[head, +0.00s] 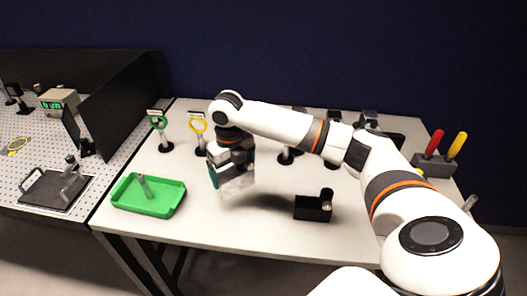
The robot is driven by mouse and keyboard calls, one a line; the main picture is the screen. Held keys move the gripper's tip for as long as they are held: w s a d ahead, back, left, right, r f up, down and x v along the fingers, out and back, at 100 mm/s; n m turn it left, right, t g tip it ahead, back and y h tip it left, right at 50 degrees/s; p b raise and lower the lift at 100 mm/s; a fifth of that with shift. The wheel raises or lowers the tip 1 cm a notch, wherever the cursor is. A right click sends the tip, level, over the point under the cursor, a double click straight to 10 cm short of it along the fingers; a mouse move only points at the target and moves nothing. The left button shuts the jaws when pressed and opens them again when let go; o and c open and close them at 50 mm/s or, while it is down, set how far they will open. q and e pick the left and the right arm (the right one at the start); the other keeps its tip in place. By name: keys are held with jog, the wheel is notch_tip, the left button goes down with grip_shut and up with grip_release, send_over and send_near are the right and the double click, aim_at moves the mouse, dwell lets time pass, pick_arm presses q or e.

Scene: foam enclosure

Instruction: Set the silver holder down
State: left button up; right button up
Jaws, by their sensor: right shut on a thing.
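My right gripper (229,165) reaches over the middle of the white table (250,235), pointing down. It is shut on the silver holder (238,184), a blocky silver-grey piece held at the fingertips. A shadow lies on the table below and beside the holder, and it seems to hang a little above the surface; the exact gap is hard to tell. The gripper hides part of the holder. My left gripper is not in view.
A green tray (122,203) with a small cylinder stands to the left. A black block (312,207) stands to the right. Ring posts (198,138) stand behind. Screwdrivers in a grey rack (434,166) are at the far right. The table front is clear.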

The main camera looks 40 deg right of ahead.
aim_at(239, 192)
jog(key=shift+s+f+p, duration=0.25)
jog(key=shift+f, duration=0.3)
jog(key=shift+s+f+p, duration=0.2)
jog(key=shift+s+f, duration=0.05)
jog(key=shift+f, duration=0.25)
jog(key=f, duration=0.1)
jog(key=s+f, duration=0.1)
jog(key=shift+f+p, duration=0.3)
jog(key=f, duration=0.2)
jog(key=f+p, duration=0.1)
jog(key=f, duration=0.1)
jog(key=shift+w+f, duration=0.1)
jog(key=shift+w, duration=0.2)
jog(key=o, duration=1.1)
jog(key=shift+f, duration=0.15)
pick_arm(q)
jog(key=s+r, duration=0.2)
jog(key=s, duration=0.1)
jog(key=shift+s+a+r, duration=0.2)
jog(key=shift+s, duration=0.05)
pick_arm(e)
jog(key=shift+r, duration=0.2)
